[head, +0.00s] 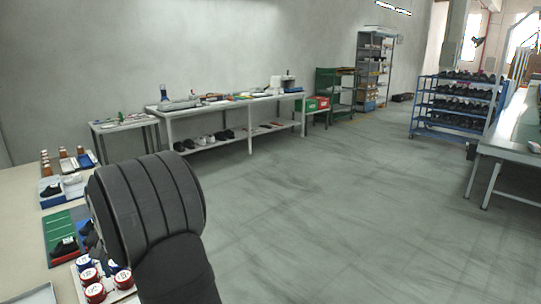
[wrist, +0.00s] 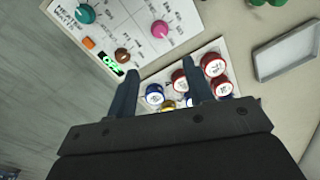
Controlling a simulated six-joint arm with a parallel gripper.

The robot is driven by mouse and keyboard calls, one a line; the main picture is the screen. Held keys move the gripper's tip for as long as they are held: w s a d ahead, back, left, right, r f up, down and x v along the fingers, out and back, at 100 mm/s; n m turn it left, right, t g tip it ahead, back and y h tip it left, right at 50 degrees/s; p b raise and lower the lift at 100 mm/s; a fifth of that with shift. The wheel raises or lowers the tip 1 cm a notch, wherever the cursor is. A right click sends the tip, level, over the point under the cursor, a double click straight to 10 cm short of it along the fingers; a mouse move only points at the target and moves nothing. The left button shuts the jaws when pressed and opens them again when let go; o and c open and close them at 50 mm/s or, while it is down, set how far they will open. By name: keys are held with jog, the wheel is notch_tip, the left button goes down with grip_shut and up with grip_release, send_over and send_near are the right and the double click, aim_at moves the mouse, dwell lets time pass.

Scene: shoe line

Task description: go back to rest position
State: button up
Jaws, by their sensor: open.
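My gripper (wrist: 160,66) shows in the wrist view with its two dark fingers spread apart and nothing held between them. It hangs over a white tray (wrist: 202,50) of red-lidded and blue-lidded cans. A blue-lidded can (wrist: 154,95) shows in the gap between the fingers, and a red-lidded can (wrist: 214,65) lies right of the right finger. How far the fingertips are above the cans I cannot tell. In the head view my dark arm covers part of the worktable, and the fingers are hidden. The same cans (head: 95,292) show there beside my arm.
A white printed board (wrist: 118,20) with coloured knobs lies beside the cans, and a grey tray (wrist: 287,52) lies at the right. In the head view, a green mat (head: 62,228), shoes and bottles stand on the worktable (head: 22,190). Open floor (head: 330,200) lies to the right.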

jog(key=f, duration=1.4)
jog(key=shift+s+a+f, duration=0.15)
jog(key=shift+a+f, duration=0.15)
jog(key=shift+f, duration=0.05)
notch_tip(320, 180, up, 17)
notch_tip(320, 180, down, 17)
jog(key=shift+f, duration=0.15)
jog(key=shift+n, duration=0.8)
jog(key=n, duration=0.6)
notch_tip(320, 180, up, 11)
jog(key=shift+w+n, duration=0.3)
